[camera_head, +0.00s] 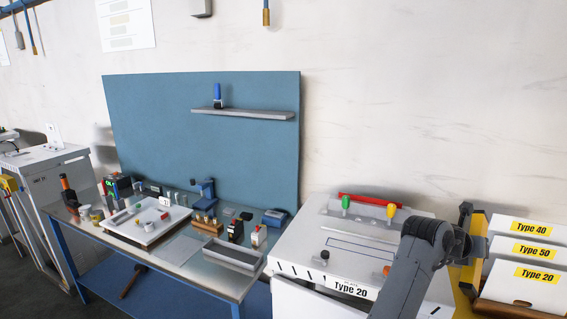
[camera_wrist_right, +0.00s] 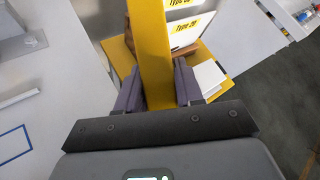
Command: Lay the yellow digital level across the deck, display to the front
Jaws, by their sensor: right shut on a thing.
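The yellow digital level (camera_wrist_right: 150,45) is a long yellow bar in the right wrist view. My right gripper (camera_wrist_right: 157,88) is shut on it, one dark finger on each side. The bar runs up out of the top of that view, and I cannot make out its display. In the head view my right arm (camera_head: 416,268) reaches over the right side of the white Type 20 unit. The deck (camera_head: 355,262) is this unit's white top, with a blue outlined rectangle on it; the arm hides part of its right side. My left gripper is not in view.
A green knob (camera_head: 346,202), a yellow knob (camera_head: 391,211) and a red bar (camera_head: 370,199) are at the deck's back. A black knob (camera_head: 325,255) is near its front. Labelled boxes (camera_head: 520,255) stand at right. A cluttered workbench (camera_head: 180,249) is at left.

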